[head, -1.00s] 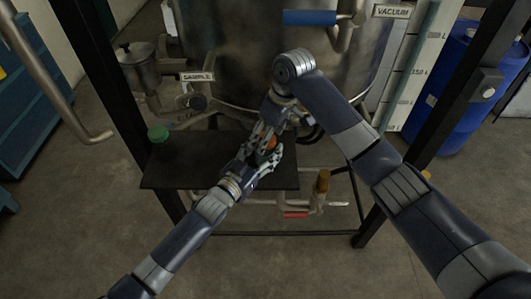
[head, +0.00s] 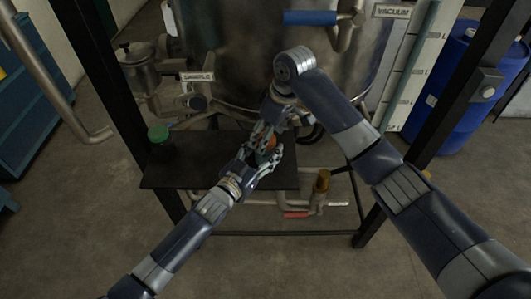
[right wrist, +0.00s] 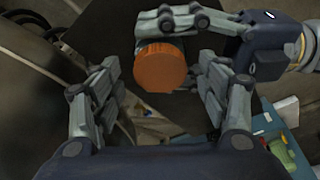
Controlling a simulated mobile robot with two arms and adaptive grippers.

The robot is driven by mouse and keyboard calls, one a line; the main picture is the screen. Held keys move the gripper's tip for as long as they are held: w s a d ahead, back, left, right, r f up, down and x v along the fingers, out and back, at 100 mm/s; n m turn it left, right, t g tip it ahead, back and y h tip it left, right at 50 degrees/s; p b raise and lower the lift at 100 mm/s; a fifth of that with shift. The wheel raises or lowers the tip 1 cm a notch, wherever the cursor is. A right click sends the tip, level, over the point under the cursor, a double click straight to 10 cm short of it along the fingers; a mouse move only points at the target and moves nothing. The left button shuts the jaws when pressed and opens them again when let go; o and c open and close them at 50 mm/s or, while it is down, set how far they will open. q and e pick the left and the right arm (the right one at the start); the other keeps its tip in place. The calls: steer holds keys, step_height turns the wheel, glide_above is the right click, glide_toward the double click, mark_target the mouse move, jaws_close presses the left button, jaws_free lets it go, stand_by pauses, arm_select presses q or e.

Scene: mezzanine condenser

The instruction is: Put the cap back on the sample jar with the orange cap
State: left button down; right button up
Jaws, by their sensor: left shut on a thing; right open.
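The orange cap (head: 269,141) shows between my two grippers above the dark shelf. In the right wrist view the cap (right wrist: 160,67) is seen from above, round and ribbed. My left gripper (head: 268,159) is shut around what lies just under the cap, apparently the sample jar. The jar's body is mostly hidden by fingers, so I cannot tell how the cap sits on it. My right gripper (head: 264,133) comes from above and behind. In its wrist view, its fingers (right wrist: 155,100) are open on either side of the cap, with visible gaps.
A jar with a green cap (head: 158,134) stands at the shelf's left end. The dark shelf (head: 190,173) is otherwise largely bare. The steel vessel (head: 240,60) rises behind it. A valve with a red handle (head: 296,215) and pipes lie below; black frame posts flank both sides.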

steer(key=v, duration=0.5)
steer(key=shift+w+d, duration=0.1)
steer(key=s+d, duration=0.6)
steer(key=d, duration=0.4)
steer(key=shift+s+f, duration=0.2)
steer(key=shift+s, duration=0.2)
arm_select(q)
steer(key=c, duration=0.5)
jaws_free()
arm_select(e)
steer(key=shift+a, duration=0.1)
arm_select(q)
steer(key=v, duration=1.2)
steer(key=shift+f, duration=0.1)
